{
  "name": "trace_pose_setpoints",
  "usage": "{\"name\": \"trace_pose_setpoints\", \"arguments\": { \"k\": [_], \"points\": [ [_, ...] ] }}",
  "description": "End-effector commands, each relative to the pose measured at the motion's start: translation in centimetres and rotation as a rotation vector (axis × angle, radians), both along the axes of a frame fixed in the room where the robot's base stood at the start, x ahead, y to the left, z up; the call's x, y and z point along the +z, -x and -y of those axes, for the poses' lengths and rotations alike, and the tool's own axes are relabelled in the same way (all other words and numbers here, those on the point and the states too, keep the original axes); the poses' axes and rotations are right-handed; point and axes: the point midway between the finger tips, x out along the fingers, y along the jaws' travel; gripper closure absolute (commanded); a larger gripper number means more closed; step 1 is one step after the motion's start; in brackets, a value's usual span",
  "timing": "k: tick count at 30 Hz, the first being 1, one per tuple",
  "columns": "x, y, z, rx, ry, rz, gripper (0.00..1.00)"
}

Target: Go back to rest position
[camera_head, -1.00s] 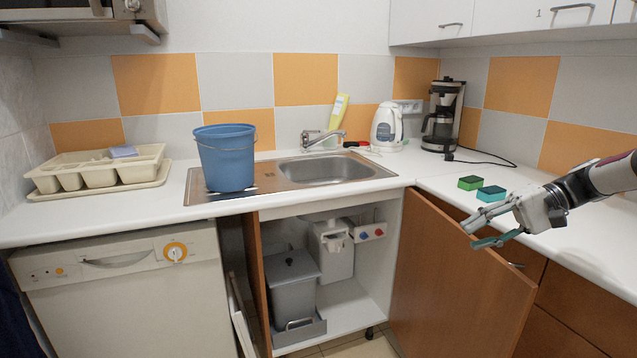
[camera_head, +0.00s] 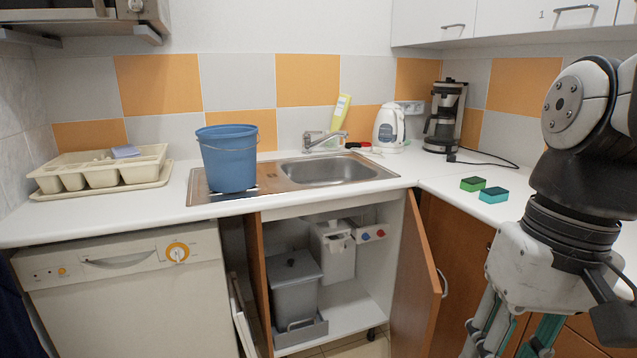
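My gripper (camera_head: 505,345) hangs at the lower right, pointing down in front of the right-hand drawers. Its teal-padded fingers are spread apart, with nothing seen between them; their tips are at or past the bottom edge of the picture. My arm stands folded above it at the right side. The wooden cabinet door (camera_head: 414,285) under the sink stands open to the left of my gripper, with a gap between them.
A blue bucket (camera_head: 229,160) stands beside the sink (camera_head: 328,170). A green sponge (camera_head: 473,184) and a teal sponge (camera_head: 493,195) lie on the right counter. A grey bin (camera_head: 294,290) is inside the open cabinet. A dish rack (camera_head: 100,172) is at the left.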

Motion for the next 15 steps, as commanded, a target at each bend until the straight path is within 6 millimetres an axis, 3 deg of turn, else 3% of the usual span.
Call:
{"name": "trace_pose_setpoints", "arguments": {
  "k": [1,6,14,15],
  "points": [
    [-0.4,1.5,0.0,0.011,0.021,0.021,0.72],
    [-1.9,4.8,0.7,0.031,0.077,0.074,0.72],
    [-4.3,8.1,1.6,0.058,0.127,0.143,0.72],
    [-3.6,8.1,1.7,0.056,0.129,0.148,0.72]
  ]
}}
